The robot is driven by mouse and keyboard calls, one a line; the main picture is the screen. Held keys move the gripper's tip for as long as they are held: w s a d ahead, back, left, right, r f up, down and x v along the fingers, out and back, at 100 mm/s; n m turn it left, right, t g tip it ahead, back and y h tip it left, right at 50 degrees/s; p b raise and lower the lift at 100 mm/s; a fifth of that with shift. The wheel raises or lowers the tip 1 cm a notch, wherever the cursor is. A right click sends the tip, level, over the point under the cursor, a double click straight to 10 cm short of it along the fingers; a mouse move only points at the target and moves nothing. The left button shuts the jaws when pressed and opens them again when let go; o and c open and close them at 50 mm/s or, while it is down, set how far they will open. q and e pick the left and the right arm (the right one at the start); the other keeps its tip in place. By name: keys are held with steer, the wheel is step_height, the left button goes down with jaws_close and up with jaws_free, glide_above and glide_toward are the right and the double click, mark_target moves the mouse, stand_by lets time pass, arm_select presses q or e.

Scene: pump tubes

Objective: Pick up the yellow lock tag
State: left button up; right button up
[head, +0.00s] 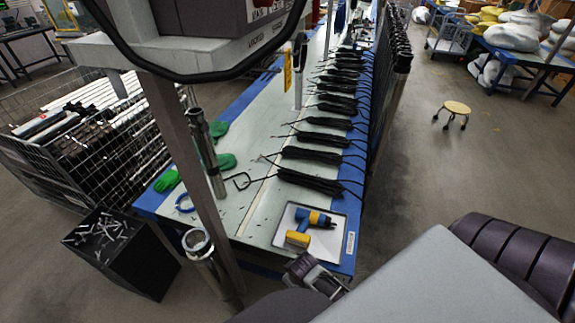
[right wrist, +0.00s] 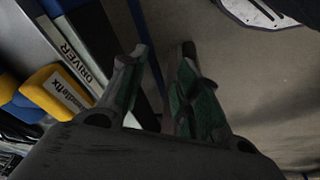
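The yellow lock tag (head: 288,76) appears to be the narrow yellow strip in the head view. It hangs upright beside a metal post on the far part of the workbench, and its text is too small to read. My right gripper (head: 309,268) is at the near end of the bench, by the front edge of the white tray, far from the tag. In the right wrist view its two fingers (right wrist: 163,60) stand apart with a narrow gap and nothing between them. The tag is not in the right wrist view. My left gripper is not in view.
A blue and yellow power driver (head: 310,218) lies on the white tray (head: 337,240) marked DRIVER. Black tube bundles (head: 312,182) line the bench (head: 262,205). A metal upright (head: 187,140) stands at its left, near a black bin (head: 110,250). Floor to the right is open around a stool (head: 456,108).

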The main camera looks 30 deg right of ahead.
steer(key=w+d+r+t+h, duration=0.1)
steer(key=w+r, duration=0.2)
steer(key=r, duration=0.6)
steer(key=w+r+t, duration=0.1)
steer(key=w+r, duration=0.2)
steer(key=r, duration=0.5)
steer(key=m+t+h, duration=0.7)
steer(key=m+h, duration=0.5)
steer(key=h, duration=0.1)
glide_toward(285, 76)
steer(key=shift+s+a+r+p, duration=0.2)
steer(key=shift+s+a+p, duration=0.2)
steer(key=shift+s+p, duration=0.05)
steer(key=shift+w+d, duration=0.1)
steer(key=p+x, duration=0.2)
steer(key=x, duration=0.5)
steer(key=shift+w+d, duration=0.2)
steer(key=shift+w+d+f, duration=0.15)
steer(key=shift+w+d, duration=0.15)
steer(key=shift+p, duration=0.3)
